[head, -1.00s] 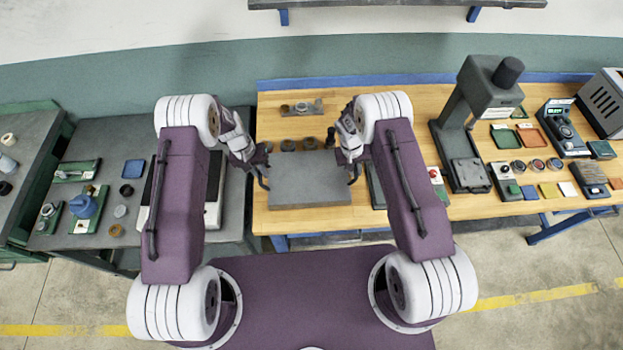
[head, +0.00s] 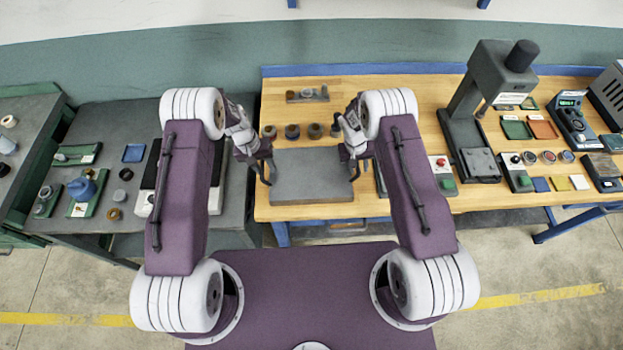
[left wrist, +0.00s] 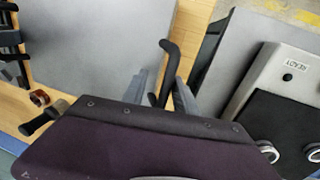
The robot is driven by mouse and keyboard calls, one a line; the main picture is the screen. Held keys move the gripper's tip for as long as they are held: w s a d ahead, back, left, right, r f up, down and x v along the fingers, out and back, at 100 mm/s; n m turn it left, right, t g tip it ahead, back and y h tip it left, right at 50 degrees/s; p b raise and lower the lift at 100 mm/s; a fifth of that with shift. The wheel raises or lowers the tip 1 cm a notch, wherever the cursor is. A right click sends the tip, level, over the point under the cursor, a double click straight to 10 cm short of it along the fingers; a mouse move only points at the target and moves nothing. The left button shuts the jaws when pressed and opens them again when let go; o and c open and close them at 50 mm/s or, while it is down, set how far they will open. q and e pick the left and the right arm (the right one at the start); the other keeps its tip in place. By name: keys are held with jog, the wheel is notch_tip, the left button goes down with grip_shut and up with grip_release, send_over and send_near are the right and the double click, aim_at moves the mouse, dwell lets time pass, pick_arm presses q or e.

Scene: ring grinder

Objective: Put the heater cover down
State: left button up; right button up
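The heater cover is a flat grey plate (head: 311,177) at the front of the wooden bench, with a dark bent handle at each side. It also fills much of the left wrist view (left wrist: 95,45). My left gripper (left wrist: 163,82) is at the cover's left handle (left wrist: 168,48). Its two fingers stand apart on either side of the black bar, with a gap showing. My right gripper (head: 352,152) is at the right handle; its fingers are too small to read. The cover looks level; whether its underside touches the bench is hidden.
Several dark round parts (head: 292,132) stand behind the cover. A tall grey press (head: 484,110) and a button box (head: 440,172) are to the right. A grey side table (head: 110,226) with trays is to the left. Bare wood (head: 400,85) shows at the back.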

pick_arm(q)
jog(key=shift+w, duration=0.15)
pick_arm(e)
jog(key=shift+w, duration=0.1)
pick_arm(q)
jog(key=shift+a, duration=0.1)
notch_tip(320, 180, up, 12)
jog(key=a, duration=0.2)
jog(key=shift+f, duration=0.15)
pick_arm(e)
jog(key=v, duration=1.2)
